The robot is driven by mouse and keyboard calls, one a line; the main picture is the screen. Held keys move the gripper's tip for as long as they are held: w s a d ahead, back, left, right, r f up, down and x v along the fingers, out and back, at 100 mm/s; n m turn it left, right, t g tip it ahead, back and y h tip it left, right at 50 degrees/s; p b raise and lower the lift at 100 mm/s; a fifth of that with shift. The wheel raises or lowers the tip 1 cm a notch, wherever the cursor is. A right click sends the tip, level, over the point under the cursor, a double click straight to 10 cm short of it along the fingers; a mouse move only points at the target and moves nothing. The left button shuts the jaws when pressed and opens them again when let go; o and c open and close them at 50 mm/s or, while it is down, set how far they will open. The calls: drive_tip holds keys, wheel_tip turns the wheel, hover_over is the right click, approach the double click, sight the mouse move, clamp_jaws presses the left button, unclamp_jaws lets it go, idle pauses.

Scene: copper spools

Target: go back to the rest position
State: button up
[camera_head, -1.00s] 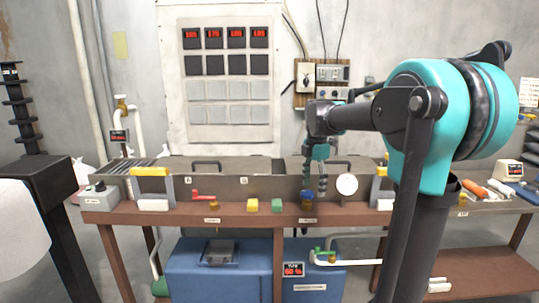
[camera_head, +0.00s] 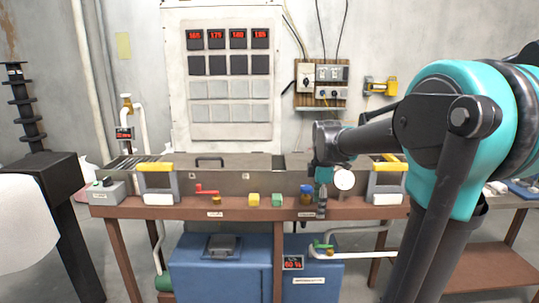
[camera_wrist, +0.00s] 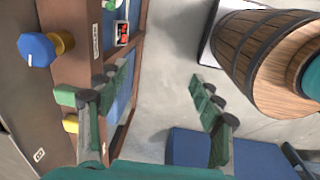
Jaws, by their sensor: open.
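My gripper (camera_head: 322,197) hangs from my teal and black arm, fingers pointing down in front of the bench's front edge, right of the blue knob (camera_head: 306,192). In the wrist view my gripper (camera_wrist: 165,100) is open, its two fingers wide apart with nothing between them. The blue knob on its brass stem (camera_wrist: 40,50) is at the upper left there, apart from the fingers. The left finger is close to the green block (camera_wrist: 66,96) on the bench edge; I cannot tell whether they touch.
The brown bench (camera_head: 235,213) carries a yellow block (camera_head: 254,199), a red-handled valve (camera_head: 207,190) and yellow-handled brackets (camera_head: 157,183). Blue cabinets (camera_head: 220,268) stand below. The wrist view shows a wooden barrel (camera_wrist: 250,45) at the upper right. Open floor (camera_wrist: 165,60) lies between.

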drive_tip(key=s+d+f+m+t, duration=0.3)
drive_tip(key=s+f+m, duration=1.3)
drive_tip(key=s+m, duration=0.1)
drive_tip(key=shift+s+f+m, duration=0.3)
drive_tip(key=shift+s+f, duration=0.05)
drive_tip(key=shift+s, duration=0.25)
